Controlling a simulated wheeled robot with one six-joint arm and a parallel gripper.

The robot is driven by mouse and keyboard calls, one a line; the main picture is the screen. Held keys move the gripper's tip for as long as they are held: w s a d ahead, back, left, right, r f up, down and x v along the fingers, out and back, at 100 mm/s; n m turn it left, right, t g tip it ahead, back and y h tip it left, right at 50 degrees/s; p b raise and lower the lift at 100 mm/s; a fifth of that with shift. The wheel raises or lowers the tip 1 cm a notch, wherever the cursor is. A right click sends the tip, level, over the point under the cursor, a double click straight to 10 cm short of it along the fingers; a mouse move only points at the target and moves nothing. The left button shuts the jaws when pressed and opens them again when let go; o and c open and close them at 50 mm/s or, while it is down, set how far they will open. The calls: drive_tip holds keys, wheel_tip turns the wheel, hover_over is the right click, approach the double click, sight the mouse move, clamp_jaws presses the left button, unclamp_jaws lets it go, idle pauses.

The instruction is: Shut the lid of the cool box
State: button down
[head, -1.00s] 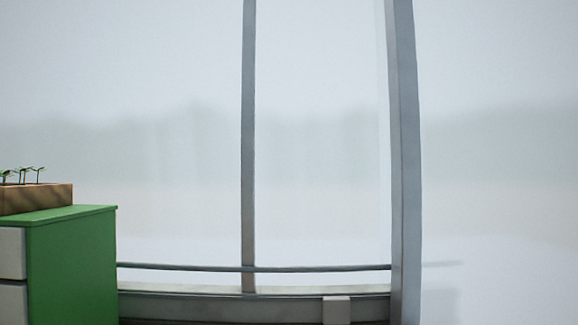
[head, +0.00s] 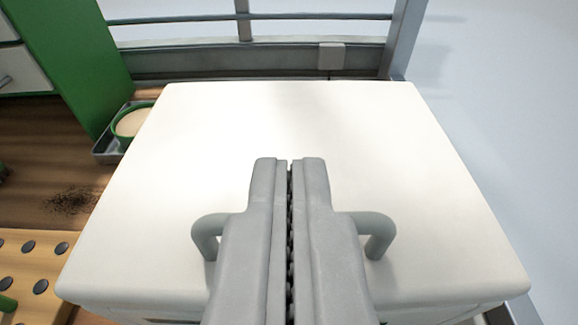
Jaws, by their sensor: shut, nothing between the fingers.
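The cool box's white lid (head: 300,115) fills the middle of the head view, its broad top facing me. It looks flat and level over the box, but the box's body below is almost wholly out of view, so I cannot tell whether a gap is left at the front edge. A grey bar handle (head: 208,228) is on the lid near its front edge; its middle is hidden behind my gripper. My gripper (head: 290,165) is shut and empty, over the lid and in front of the handle. I cannot tell whether it touches either.
A green cabinet (head: 70,55) stands at the back left, with a grey tray (head: 103,148) holding a green-rimmed bowl (head: 130,122) beside it. A wooden board with dark holes (head: 22,265) is at lower left. A window frame with a rail (head: 320,16) runs behind the lid.

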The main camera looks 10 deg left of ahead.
drive_tip(key=s+d+f, duration=0.1)
drive_tip(key=s+f, duration=0.4)
drive_tip(key=s, duration=0.3)
drive_tip(key=shift+d, duration=0.25)
